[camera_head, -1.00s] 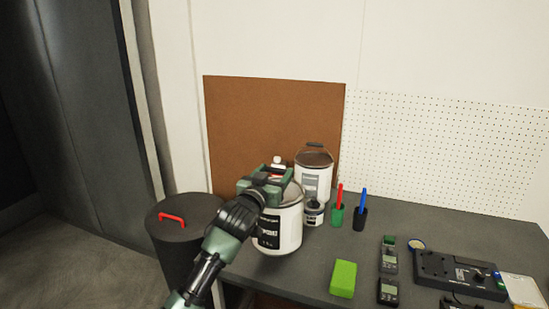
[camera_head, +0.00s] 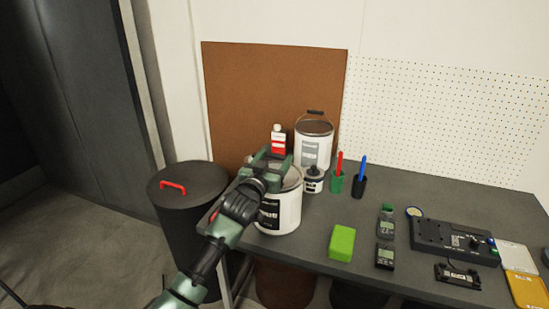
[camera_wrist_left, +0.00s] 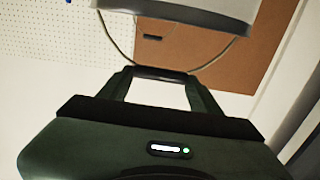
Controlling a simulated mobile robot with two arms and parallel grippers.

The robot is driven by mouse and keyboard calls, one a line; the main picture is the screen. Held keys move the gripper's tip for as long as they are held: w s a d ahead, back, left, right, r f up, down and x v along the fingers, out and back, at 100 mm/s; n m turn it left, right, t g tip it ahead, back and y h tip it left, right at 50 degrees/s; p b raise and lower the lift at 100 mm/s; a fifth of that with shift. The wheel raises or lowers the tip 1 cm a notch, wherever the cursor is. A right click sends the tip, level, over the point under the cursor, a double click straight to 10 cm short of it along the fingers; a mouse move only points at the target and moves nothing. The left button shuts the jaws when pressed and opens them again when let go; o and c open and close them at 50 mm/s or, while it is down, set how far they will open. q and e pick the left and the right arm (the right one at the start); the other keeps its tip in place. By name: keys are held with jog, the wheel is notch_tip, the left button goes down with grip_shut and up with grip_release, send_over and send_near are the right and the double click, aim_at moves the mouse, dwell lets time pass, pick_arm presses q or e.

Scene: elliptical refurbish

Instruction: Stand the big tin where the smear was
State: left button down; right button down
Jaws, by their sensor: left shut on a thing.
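My left gripper (camera_head: 270,165) is shut on the wire handle (camera_wrist_left: 165,72) of a large white tin with a dark label (camera_head: 282,212). The tin is upright below the gripper, over the front left part of the grey table. I cannot tell whether its base touches the table. No smear shows on the visible tabletop. My right gripper is not in view.
Behind the held tin are a red-and-white bottle (camera_head: 278,140) and a small tin (camera_head: 313,181). A dark bin (camera_head: 190,215) stands left of the table.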

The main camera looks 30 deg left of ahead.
pick_arm(q)
jog(key=shift+c, duration=1.6)
grip_release()
jog(key=shift+s+d+r, duration=0.15)
jog(key=shift+s+r, duration=0.05)
jog(key=shift+f, duration=0.15)
